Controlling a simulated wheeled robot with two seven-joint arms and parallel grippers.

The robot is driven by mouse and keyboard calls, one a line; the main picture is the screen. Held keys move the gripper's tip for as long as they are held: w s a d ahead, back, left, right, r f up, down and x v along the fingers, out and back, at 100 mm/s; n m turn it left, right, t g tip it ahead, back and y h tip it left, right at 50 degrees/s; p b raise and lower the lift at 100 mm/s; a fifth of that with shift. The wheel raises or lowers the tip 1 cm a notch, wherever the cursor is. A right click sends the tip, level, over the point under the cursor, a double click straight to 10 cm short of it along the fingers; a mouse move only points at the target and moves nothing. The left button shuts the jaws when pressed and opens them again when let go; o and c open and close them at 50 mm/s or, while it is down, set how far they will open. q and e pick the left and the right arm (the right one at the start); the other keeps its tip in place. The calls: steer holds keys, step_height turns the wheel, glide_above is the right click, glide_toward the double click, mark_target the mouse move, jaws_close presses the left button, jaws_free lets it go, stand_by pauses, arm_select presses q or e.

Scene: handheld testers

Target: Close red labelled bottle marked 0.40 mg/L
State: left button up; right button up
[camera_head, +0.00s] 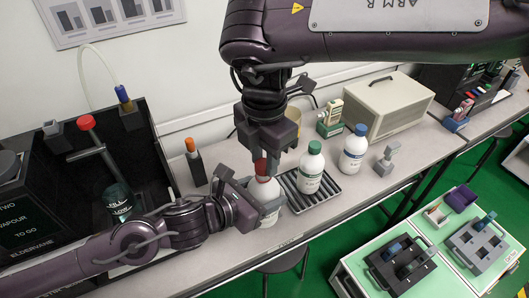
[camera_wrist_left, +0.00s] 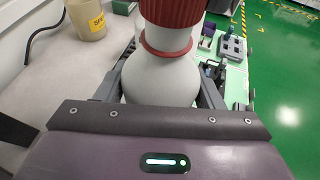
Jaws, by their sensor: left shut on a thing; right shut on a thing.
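The white bottle (camera_head: 264,188) with red marking stands upright at the left end of the slatted tray. My left gripper (camera_head: 258,207) is shut around its body from the left. The bottle also fills the middle of the left wrist view (camera_wrist_left: 165,78). The ribbed red cap (camera_wrist_left: 172,12) is above the neck, with white neck showing between it and a red ring (camera_wrist_left: 166,48). My right gripper (camera_head: 266,158) points down from above and is shut on the red cap. The label's writing is hidden.
A green-capped bottle (camera_head: 311,168) stands on the slatted tray (camera_head: 328,191), close to the right. A blue-capped bottle (camera_head: 354,148) stands beyond it. An orange-topped holder (camera_head: 194,162) is at left, a beige box (camera_head: 388,105) behind. A yellowish tub (camera_wrist_left: 87,18) stands nearby.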

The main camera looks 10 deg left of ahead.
steer(key=shift+f, duration=0.5)
stand_by(0.4)
arm_select(q)
jaws_close()
arm_select(e)
steer(key=m, duration=0.5)
steer(key=shift+s+f, duration=0.1)
steer(key=shift+s, duration=0.05)
steer(key=m, duration=1.3)
steer(key=shift+m, duration=0.4)
steer(key=m, duration=0.4)
steer(key=shift+a, duration=0.1)
steer(key=m, duration=0.3)
steer(key=o, duration=0.9)
